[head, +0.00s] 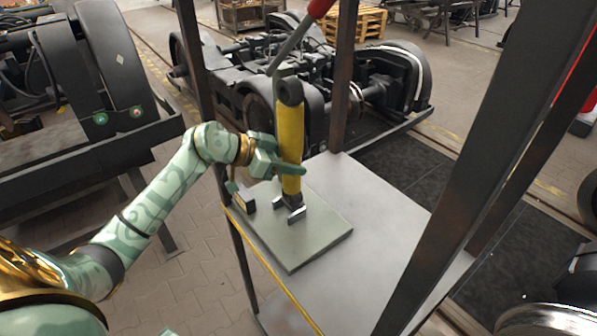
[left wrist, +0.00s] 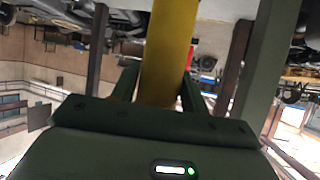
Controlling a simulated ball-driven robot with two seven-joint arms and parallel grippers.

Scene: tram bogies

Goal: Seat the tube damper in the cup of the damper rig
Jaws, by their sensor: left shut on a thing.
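The tube damper is a yellow cylinder (head: 290,135) with a dark eye at its top end. It stands roughly upright over the damper rig's grey-green base plate (head: 310,238). Its lower end is at the small metal cup (head: 291,208) on the plate; I cannot tell whether it is fully down in the cup. My left gripper (head: 288,168) is shut on the damper around its lower half. In the left wrist view the yellow tube (left wrist: 168,50) stands between the two dark fingers (left wrist: 158,90). My right gripper is not in view.
The rig plate lies on a grey table (head: 390,240) with dark upright posts (head: 343,80) at its corners. A red-handled lever (head: 300,35) is just above the damper's top eye. A small dark block (head: 243,203) sits at the plate's left edge. Bogies (head: 390,80) stand behind.

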